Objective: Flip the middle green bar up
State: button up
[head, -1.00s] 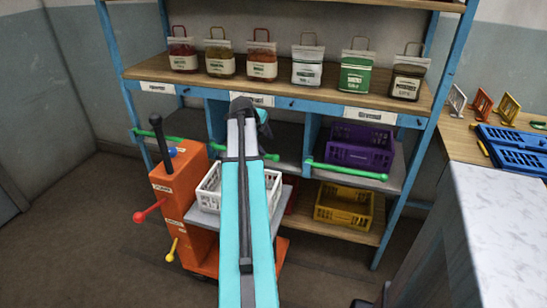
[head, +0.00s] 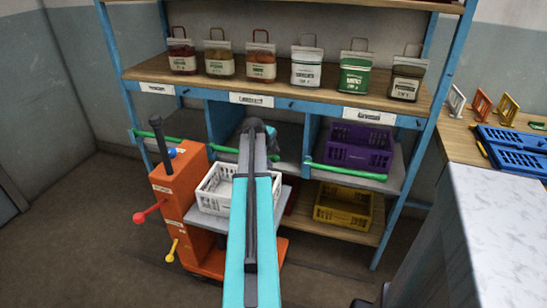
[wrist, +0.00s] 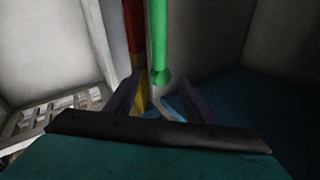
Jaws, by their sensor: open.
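The middle green bar runs across the front of the shelf's middle bay. In the head view my arm covers most of it, and its rounded right end (head: 275,157) shows just right of the arm. In the wrist view the green bar (wrist: 158,40) comes down from the top and its rounded end lies between and beyond my fingers. My gripper (wrist: 160,92) is open, with one dark finger on each side of the bar's end. I cannot tell whether a finger touches the bar. In the head view the fingers are hidden behind my arm.
A left green bar (head: 180,139) and a right green bar (head: 345,172) cross the neighbouring bays. A purple crate (head: 359,146) stands behind the right bar. A white basket (head: 212,200) and an orange cart (head: 178,185) stand close left of my arm. A yellow crate (head: 343,206) sits lower right.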

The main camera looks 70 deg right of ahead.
jog(key=shift+x, duration=1.15)
grip_shut()
